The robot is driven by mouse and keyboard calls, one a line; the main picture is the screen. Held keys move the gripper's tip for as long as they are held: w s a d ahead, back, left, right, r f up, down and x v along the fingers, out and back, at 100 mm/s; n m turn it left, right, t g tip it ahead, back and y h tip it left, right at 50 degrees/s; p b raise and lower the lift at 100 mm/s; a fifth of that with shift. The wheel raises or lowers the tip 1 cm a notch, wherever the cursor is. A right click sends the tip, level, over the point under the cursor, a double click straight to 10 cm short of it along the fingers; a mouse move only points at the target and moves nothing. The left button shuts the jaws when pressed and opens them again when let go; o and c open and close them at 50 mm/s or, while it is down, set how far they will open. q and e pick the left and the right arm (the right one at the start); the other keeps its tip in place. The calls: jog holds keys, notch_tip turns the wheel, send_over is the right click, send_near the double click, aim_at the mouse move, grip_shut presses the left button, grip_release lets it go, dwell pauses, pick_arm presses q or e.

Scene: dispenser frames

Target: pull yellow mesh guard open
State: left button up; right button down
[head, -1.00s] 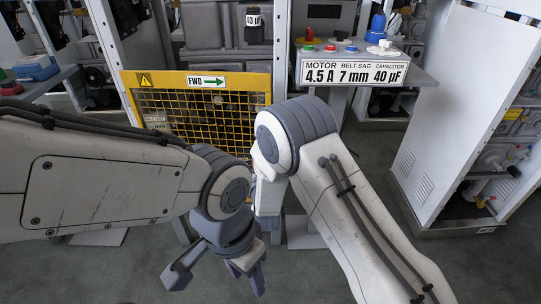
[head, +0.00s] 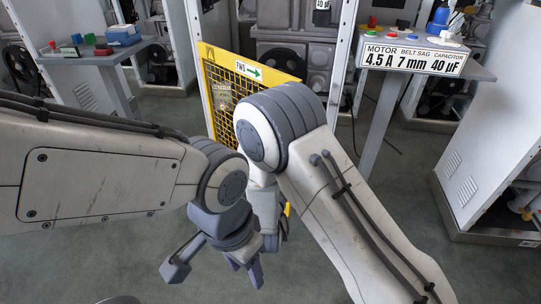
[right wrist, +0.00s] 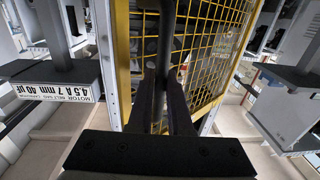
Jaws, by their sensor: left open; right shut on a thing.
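The yellow mesh guard (head: 224,62) stands swung out at an angle from the white frame post in the head view, with a gap to its right showing grey machinery. In the right wrist view, its yellow frame and mesh (right wrist: 216,48) run up beside my fingers. My right gripper (right wrist: 166,78) is shut on the guard's dark upright handle (right wrist: 167,38). In the head view, my right arm hides the guard's lower right part and most of that gripper. My left gripper (head: 214,274) is open and empty, low in front of the guard.
A table with coloured buttons and a label sign (head: 412,59) stands at the right, a white cabinet (head: 475,160) beyond it. A side table with a blue box (head: 123,36) stands at the left. Grey machinery (head: 290,50) sits behind the guard. Floor between is clear.

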pick_arm(q)
jog(key=shift+a, duration=0.35)
pick_arm(e)
jog(key=shift+s+a, duration=0.25)
jog(key=shift+a, duration=0.3)
jog(key=c, duration=0.8)
grip_release()
jog(key=shift+w, duration=0.1)
jog(key=shift+c, duration=0.2)
jog(key=shift+d, duration=0.1)
